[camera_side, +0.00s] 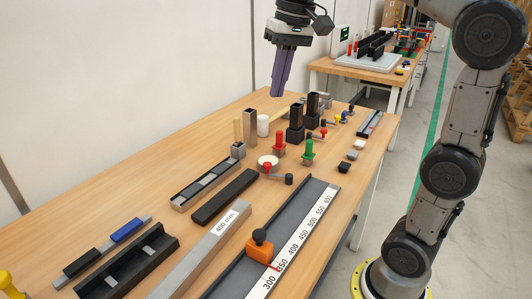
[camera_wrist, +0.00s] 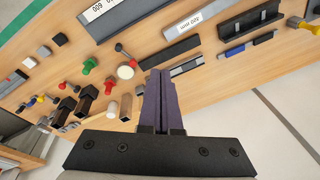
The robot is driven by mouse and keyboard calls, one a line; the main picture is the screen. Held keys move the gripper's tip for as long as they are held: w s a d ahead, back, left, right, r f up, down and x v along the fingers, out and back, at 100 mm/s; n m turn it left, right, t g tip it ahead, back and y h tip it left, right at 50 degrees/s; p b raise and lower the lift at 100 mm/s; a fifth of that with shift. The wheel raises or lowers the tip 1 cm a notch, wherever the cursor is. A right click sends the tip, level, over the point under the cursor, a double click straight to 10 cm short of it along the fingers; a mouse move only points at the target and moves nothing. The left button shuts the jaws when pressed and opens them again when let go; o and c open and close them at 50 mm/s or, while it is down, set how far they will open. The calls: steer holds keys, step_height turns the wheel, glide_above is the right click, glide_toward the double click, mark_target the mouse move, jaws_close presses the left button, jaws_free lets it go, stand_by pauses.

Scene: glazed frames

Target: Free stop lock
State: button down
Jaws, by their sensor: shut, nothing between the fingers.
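The orange stop (camera_side: 259,251) sits on the grey measuring rail (camera_side: 318,190) at the front of the bench, with a black knob (camera_side: 259,236) on top. A red line beside it crosses the white scale (camera_side: 302,235) between the 300 and 350 marks. I cannot tell whether the knob is tight or loose. My gripper (camera_side: 277,94) hangs high over the back of the bench, far from the stop, with its purple fingers together and empty. In the wrist view the fingers (camera_wrist: 160,73) point over the bench. That view shows the scale's 600 end (camera_wrist: 97,12), but not the stop.
The bench between the bars is bare.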

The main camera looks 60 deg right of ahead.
steer(key=w+d+f+m+g, duration=0.1)
steer(key=w+d+m, duration=0.1)
steer(key=w+d, duration=0.4)
steer(key=w+d+f+m+g+y, duration=0.1)
steer(key=w+d+f, duration=0.4)
steer(key=f, duration=0.3)
steer(key=w+d+f+m+g, duration=0.1)
steer(key=w+d+f, duration=0.3)
steer(key=d+f, duration=0.4)
steer(key=shift+w+d+f+m+g+y, duration=0.25)
steer(key=shift+w+f+m+g+y, duration=0.15)
steer(key=x, duration=1)
steer(key=shift+a, duration=0.1)
steer(key=shift+s+a, duration=0.6)
steer(key=shift+a, duration=0.2)
steer(key=shift+s+a, duration=0.55)
steer(key=shift+a, duration=0.25)
steer(key=shift+a, duration=0.1)
